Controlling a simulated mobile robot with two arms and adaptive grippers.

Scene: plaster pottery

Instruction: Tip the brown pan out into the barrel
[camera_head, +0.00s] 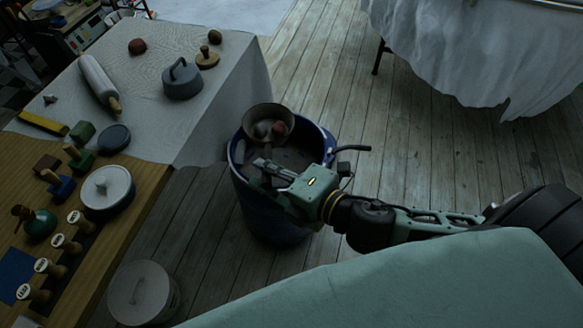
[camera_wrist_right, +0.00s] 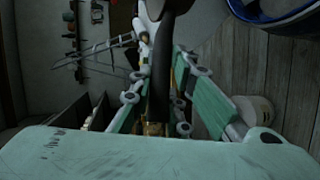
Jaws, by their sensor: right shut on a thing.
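The brown pan (camera_head: 249,125) is over the far part of the blue barrel (camera_head: 262,222) in the head view, with small reddish and grey lumps inside it. Its open side shows to the camera; I cannot tell how far it tilts. My right gripper (camera_head: 262,168) is over the barrel mouth and shut on the pan, on its handle side. In the right wrist view a dark handle (camera_wrist_right: 160,82) runs between the fingers, and part of the barrel's blue rim (camera_wrist_right: 285,18) shows at upper right. The arm hides part of the barrel mouth. My left gripper is not in view.
A lidded pot (camera_head: 140,292) is on the floor near the bench. Wooden floor (camera_head: 430,150) is clear right of the barrel.

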